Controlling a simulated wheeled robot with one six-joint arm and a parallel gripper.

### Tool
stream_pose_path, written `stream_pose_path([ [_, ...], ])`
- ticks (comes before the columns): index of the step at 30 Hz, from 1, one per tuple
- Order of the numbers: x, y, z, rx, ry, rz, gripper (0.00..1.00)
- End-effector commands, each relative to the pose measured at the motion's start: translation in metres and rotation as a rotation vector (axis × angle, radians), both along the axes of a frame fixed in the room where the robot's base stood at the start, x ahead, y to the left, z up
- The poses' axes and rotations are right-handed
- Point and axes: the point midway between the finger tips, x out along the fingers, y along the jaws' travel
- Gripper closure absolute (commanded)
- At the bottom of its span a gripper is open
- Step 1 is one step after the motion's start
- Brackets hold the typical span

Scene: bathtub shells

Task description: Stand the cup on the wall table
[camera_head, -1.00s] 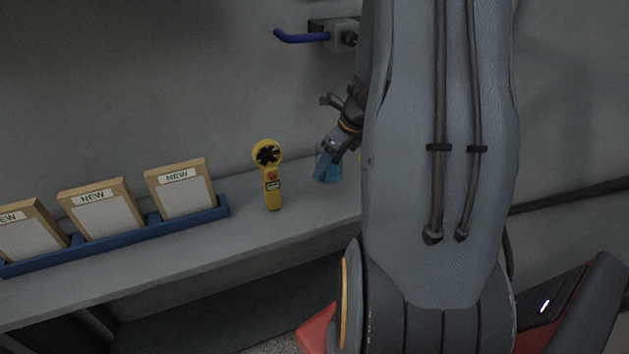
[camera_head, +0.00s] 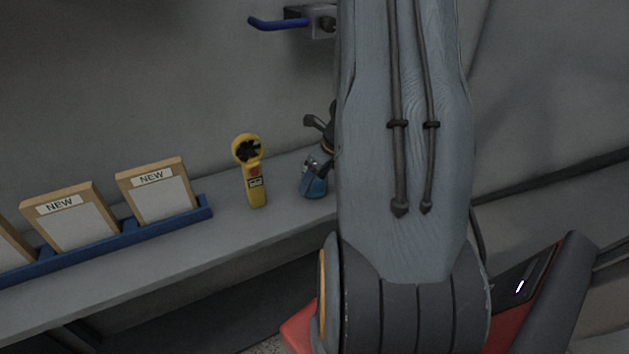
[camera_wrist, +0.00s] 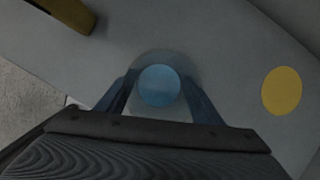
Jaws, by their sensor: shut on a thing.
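The cup (camera_wrist: 159,87) is between my gripper's fingers in the wrist view, seen from above as a pale see-through ring with a round blue middle. My gripper (camera_wrist: 160,96) is shut on it, one finger on each side. In the head view my gripper (camera_head: 315,182) shows at the left edge of my arm, with blue at its end, low over the grey wall table (camera_head: 160,254). My arm hides part of it. I cannot tell whether the cup touches the table top.
A yellow handheld fan-like meter (camera_head: 254,172) stands just left of my gripper. A blue rack (camera_head: 100,245) with framed "NEW" cards stands farther left. A flat yellow disc (camera_wrist: 282,91) lies on the table right of the cup.

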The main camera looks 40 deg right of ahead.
Motion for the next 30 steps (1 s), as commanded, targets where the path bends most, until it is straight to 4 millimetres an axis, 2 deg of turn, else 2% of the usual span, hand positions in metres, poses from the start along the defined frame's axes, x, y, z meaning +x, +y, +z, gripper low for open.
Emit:
stream_pose_path([
  [10,0.000,0.000,-0.003,0.000,0.000,0.000,0.62],
  [11,0.000,0.000,-0.003,0.000,0.000,0.000,0.35],
  [13,0.000,0.000,-0.002,0.000,0.000,0.000,0.23],
  [14,0.000,0.000,-0.002,0.000,0.000,0.000,0.21],
  [26,0.000,0.000,0.003,0.000,-0.001,0.001,0.21],
  [30,-0.008,-0.001,0.024,-0.002,-0.003,0.000,0.21],
])
